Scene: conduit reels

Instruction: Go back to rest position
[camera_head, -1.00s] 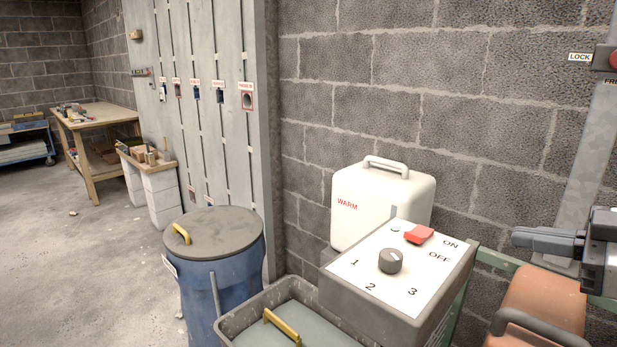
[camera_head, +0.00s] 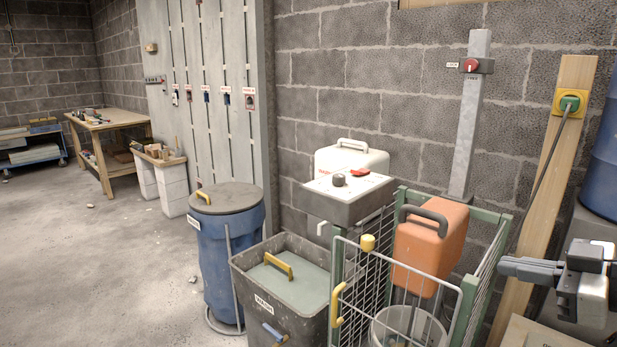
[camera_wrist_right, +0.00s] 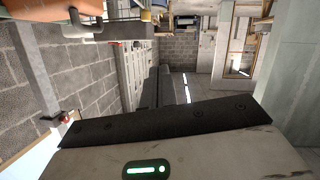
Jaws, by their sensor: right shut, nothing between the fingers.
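My right gripper (camera_head: 530,268) is at the right of the head view, its fingers pointing left, shut and empty. It is in the air to the right of the wire cage, apart from it in the picture. In the right wrist view its dark fingers (camera_wrist_right: 165,88) lie side by side with nothing between them. My left gripper is not in view.
A green-framed wire cage (camera_head: 400,268) holds an orange container (camera_head: 432,240) and a pale bucket. The floor (camera_head: 110,270) at left is mostly clear.

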